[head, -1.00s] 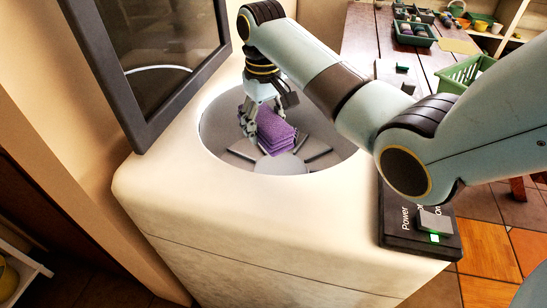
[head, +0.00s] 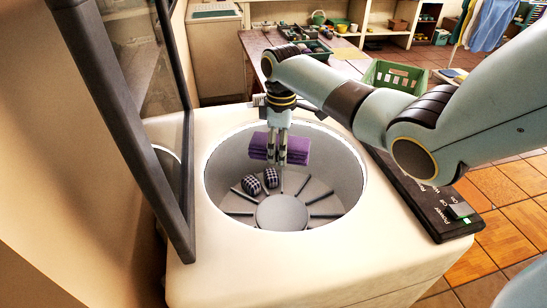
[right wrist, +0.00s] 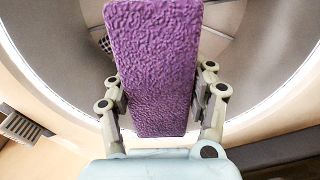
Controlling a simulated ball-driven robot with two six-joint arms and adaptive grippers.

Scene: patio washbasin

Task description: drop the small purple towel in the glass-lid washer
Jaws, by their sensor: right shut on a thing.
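The small purple towel (head: 294,149) is folded and hangs in my right gripper (head: 283,160), inside the mouth of the washer drum and above its floor. In the right wrist view the towel (right wrist: 152,65) sits between the two fingers of my right gripper (right wrist: 160,100), which are shut on it. The glass-lid washer (head: 215,258) is a cream top-loader with its dark-framed glass lid (head: 128,120) standing open at the left. Two dark checked bundles (head: 261,182) lie on the drum floor. My left gripper is not in view.
A control panel (head: 425,200) with a lit green switch is at the washer's right front. Behind stand a wooden table (head: 262,45) with trays, a green basket (head: 395,76) and shelves. Tiled floor is open at the right.

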